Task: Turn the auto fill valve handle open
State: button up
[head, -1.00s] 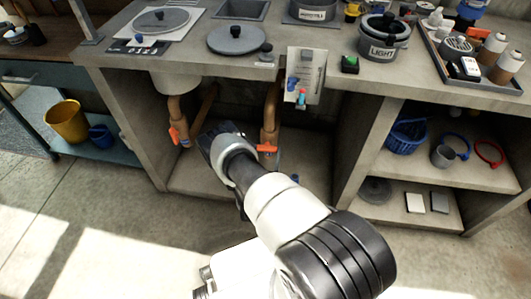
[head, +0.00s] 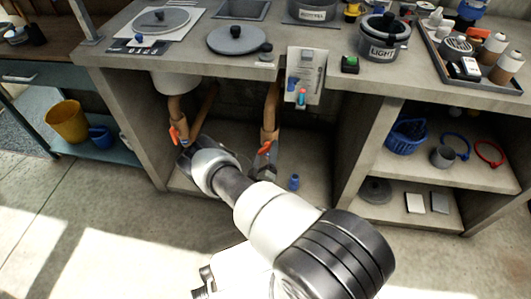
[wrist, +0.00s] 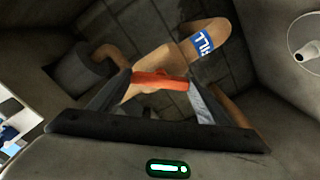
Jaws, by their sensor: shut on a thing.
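My gripper (wrist: 162,92) is shut on this handle, with one finger on each side. The handle looks tilted there.
Cabinet walls enclose the bay on both sides.

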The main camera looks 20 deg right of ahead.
jog(key=n, duration=0.4)
jog(key=shift+n, duration=1.9)
jog(key=shift+d+n, duration=0.1)
jog(key=shift+n, duration=0.2)
jog(key=o, duration=1.1)
jog(key=shift+c, duration=0.2)
jog(key=shift+s, duration=0.15)
